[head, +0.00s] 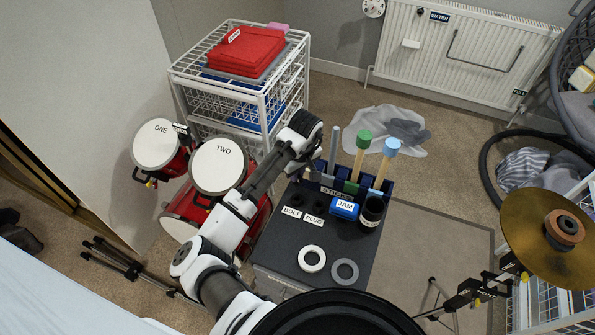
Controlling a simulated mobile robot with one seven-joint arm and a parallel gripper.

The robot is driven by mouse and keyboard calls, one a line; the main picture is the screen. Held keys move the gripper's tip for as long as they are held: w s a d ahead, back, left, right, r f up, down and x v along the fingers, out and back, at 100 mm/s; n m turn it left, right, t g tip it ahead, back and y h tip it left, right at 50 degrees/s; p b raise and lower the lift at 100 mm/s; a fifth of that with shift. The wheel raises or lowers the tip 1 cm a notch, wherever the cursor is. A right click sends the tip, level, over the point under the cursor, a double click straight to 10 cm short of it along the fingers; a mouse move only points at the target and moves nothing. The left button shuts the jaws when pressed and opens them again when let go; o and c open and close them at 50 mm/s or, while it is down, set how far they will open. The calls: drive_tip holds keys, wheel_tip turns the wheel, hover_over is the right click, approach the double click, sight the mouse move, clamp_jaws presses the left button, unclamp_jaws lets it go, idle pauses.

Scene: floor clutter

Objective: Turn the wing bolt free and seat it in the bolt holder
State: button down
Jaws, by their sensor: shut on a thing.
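My arm reaches up from the bottom of the head view. My gripper (308,160) is at its far end, beside the stick rack and behind the black bench top. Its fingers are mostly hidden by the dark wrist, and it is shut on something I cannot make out. The bolt holder (296,198) is a dark round fitting behind the BOLT label on the bench top, just in front of the gripper. A similar dark fitting stands behind the PLUG label (313,221). I cannot make out the wing bolt for certain.
Drums ONE (157,143) and TWO (219,164) stand left, a wire drawer rack behind. A cymbal (548,240) stands right.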

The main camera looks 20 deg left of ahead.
sight(297, 186)
drive_tip(key=shift+f+b, duration=1.45)
drive_tip(key=shift+f, duration=1.4)
drive_tip(key=shift+p, duration=0.95)
drive_tip(key=shift+f+b, duration=0.6)
drive_tip(key=shift+f, duration=1.05)
drive_tip(key=c, duration=1.4)
unclamp_jaws()
drive_tip(key=shift+c, duration=0.2)
drive_tip(key=shift+r, duration=0.1)
